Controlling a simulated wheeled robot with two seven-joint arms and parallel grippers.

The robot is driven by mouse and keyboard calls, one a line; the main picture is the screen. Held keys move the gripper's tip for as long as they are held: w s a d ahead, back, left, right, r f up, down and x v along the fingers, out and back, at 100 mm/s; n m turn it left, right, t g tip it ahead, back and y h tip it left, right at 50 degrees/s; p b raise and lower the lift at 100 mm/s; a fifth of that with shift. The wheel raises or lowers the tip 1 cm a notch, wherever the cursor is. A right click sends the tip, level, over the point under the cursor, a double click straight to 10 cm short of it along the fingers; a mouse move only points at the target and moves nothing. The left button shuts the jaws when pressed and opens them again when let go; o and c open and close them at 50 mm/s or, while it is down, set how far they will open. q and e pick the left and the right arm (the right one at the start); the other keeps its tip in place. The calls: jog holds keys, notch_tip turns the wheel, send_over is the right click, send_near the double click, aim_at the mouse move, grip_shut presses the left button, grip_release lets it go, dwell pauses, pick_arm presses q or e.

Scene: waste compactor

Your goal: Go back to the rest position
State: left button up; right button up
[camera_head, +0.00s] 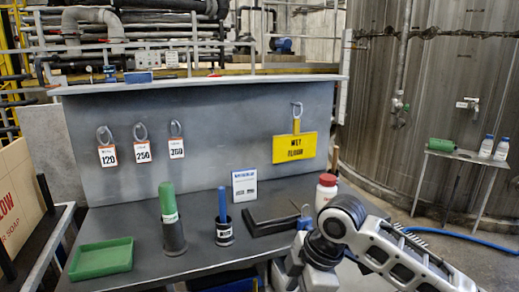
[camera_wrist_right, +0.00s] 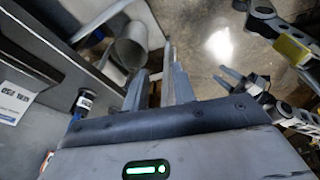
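My right arm (camera_head: 375,240) enters the head view from the lower right and bends in front of the bench's right end. Its fingertips cannot be made out there. In the right wrist view my right gripper (camera_wrist_right: 160,88) shows two grey fingers standing apart with nothing between them. My left gripper (camera_wrist_right: 228,78) seems to show in the right wrist view, small, at the right over the floor. Its two fingers look apart and empty. The left arm does not show in the head view.
The grey bench (camera_head: 150,270) holds a green tray (camera_head: 100,258), a green cylinder on a dark cone (camera_head: 172,238), a black cup (camera_head: 224,232) with a blue handle, a white card (camera_head: 244,184) and a red-capped bottle (camera_head: 326,188). A yellow sign (camera_head: 295,147) hangs behind. A small table (camera_head: 455,154) stands right.

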jog(key=s+a+f+m+t+y, duration=0.2)
jog(key=f+m, duration=0.2)
jog(key=f, duration=0.2)
jog(key=s+a+f+m+t+y, duration=0.2)
jog(key=s+f+m, duration=0.15)
jog(key=f, duration=0.35)
pick_arm(q)
jog(key=shift+s+f, duration=0.3)
jog(key=shift+s, duration=0.1)
pick_arm(e)
jog(key=s+d+f+m+t+h, duration=0.2)
jog(key=s+d+f+m, duration=0.1)
jog(key=s+d, duration=0.3)
jog(key=s+d+f+m+t+h, duration=0.2)
jog(key=s+d+f+m+t, duration=0.1)
jog(key=s+d+m, duration=0.3)
jog(key=shift+d+f+h, duration=0.15)
jog(key=shift+f+h, duration=0.15)
jog(key=shift+f, duration=0.1)
pick_arm(q)
jog(key=shift+w+r, duration=0.1)
pick_arm(e)
jog(key=shift+s, duration=0.1)
jog(key=shift+c, duration=0.4)
